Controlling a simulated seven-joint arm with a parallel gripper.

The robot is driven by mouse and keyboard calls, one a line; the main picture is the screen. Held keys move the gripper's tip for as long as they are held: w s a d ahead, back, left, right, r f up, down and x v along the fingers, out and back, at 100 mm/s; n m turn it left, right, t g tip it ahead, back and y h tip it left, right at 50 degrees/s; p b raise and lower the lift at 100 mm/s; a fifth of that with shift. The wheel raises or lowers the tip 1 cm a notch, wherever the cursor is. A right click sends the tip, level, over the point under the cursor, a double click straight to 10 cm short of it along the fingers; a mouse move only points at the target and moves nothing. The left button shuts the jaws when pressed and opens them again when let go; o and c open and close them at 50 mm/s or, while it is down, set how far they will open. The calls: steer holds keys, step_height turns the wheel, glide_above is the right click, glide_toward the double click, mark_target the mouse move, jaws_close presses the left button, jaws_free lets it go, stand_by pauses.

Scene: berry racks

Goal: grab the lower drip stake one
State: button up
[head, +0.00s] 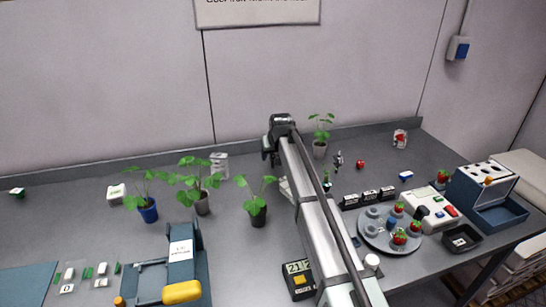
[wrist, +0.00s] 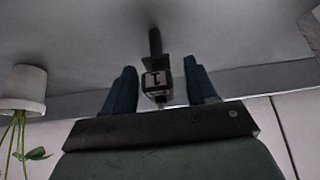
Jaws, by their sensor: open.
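My gripper (wrist: 159,65) is open, with its two blue fingers apart. Between them in the wrist view is a dark drip stake (wrist: 155,42) with a small pale label (wrist: 157,80) that bears a dark mark. The fingers do not visibly close on it, and I cannot tell how far in front of the fingertips it is. In the head view my gripper (head: 269,157) is over the back of the bench, and the gripper and arm hide the stake there. I cannot tell from these views whether this stake is the lower one.
A potted plant (head: 319,149) stands right of my gripper; its pale pot (wrist: 22,88) shows at the wrist view's left. More potted plants (head: 258,212) stand to the left. A round tray (head: 368,238) with berries and a blue box (head: 470,190) are at right. A wall is behind.

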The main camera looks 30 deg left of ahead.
steer(key=shift+f, duration=0.15)
steer(key=c, duration=1)
